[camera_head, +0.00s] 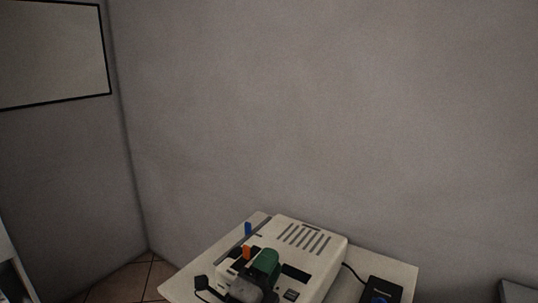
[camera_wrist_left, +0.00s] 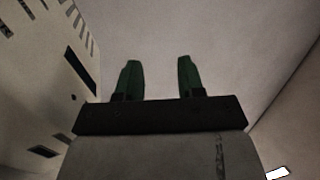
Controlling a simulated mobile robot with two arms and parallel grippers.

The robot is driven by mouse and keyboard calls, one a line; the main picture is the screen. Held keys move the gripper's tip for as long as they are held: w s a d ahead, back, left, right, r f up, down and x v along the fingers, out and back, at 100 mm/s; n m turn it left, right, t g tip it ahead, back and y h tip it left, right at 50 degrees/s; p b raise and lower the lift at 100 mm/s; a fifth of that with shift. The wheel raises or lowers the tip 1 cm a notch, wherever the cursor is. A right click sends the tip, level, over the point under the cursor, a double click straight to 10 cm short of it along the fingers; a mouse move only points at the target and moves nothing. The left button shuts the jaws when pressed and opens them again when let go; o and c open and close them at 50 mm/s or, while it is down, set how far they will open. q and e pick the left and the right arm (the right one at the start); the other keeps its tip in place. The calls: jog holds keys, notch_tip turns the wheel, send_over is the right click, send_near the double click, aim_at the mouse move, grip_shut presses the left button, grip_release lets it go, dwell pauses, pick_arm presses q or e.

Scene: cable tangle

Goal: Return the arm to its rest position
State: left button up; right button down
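My left gripper (camera_head: 267,262) shows at the bottom centre of the head view, with green fingers on a grey body, in front of a white box-shaped device (camera_head: 327,248). In the left wrist view my left gripper (camera_wrist_left: 160,72) has its two green fingers spread apart, with nothing between them. The device's pale slotted side (camera_wrist_left: 35,75) rises at the left of that view. Whether the gripper touches the device cannot be told. My right gripper is in neither view.
The device stands on a pale table (camera_head: 402,271). An orange piece (camera_head: 247,252) and a blue piece (camera_head: 248,229) are left of the gripper. A black plug (camera_head: 201,282) is at the left, and a black box (camera_head: 378,290) with a cable at the right. A bare wall (camera_head: 300,110) stands behind.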

pick_arm(q)
jog(key=s+a+f+n+g+y, duration=0.3)
jog(key=s+a+f+n+y, duration=0.25)
jog(key=a+f+n, duration=0.25)
jog(key=s+a+f+n+g+y, duration=0.3)
jog(key=s+a+f+n+y, duration=0.1)
jog(key=a+f+n+y, duration=0.35)
jog(key=s+a+f+n+g+h, duration=0.1)
jog(key=s+a+f+n+g, duration=0.15)
jog(key=s, duration=0.45)
jog(key=s+a+f+n+g, duration=0.1)
jog(key=s+f+n+g, duration=0.1)
jog(key=s+g, duration=0.3)
jog(key=s+a+f+n+g+h, duration=0.1)
jog(key=s+a+f+n+g, duration=0.15)
jog(key=s, duration=0.55)
notch_tip(320, 180, down, 24)
jog(key=s+r+p, duration=0.1)
jog(key=s+p, duration=0.1)
jog(key=p, duration=0.2)
jog(key=s+a+f+g+p, duration=0.2)
jog(key=s+f, duration=1)
jog(key=s, duration=0.3)
jog(key=shift+s+f, duration=0.25)
jog(key=shift+f, duration=0.1)
